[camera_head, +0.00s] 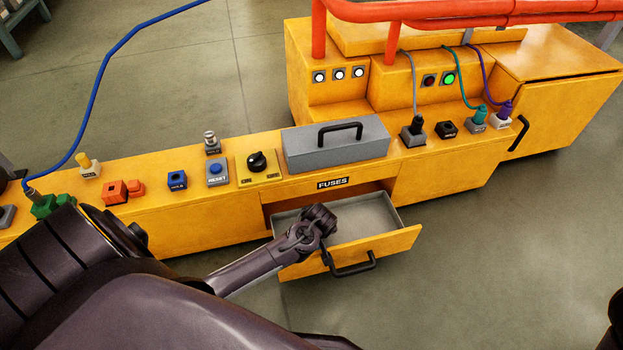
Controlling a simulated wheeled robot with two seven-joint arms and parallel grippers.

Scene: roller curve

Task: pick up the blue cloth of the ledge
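I see no blue cloth anywhere in the head view. The yellow ledge (225,225) runs across the picture, with switches, plugs and a grey box on top. My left arm reaches in from the lower left. Its gripper (320,218) is over the open drawer (375,245) below the FUSES label, close to the drawer's front. The gripper is small and dark, so I cannot tell whether its fingers are open or shut. My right gripper is not in view.
A grey lidded box (335,150) with a black handle stands on the ledge. The drawer's black handle (350,267) sticks out in front. Red pipes (450,12) cross the top right. A blue cable (100,90) arcs at the left. Bare floor (520,260) lies at lower right.

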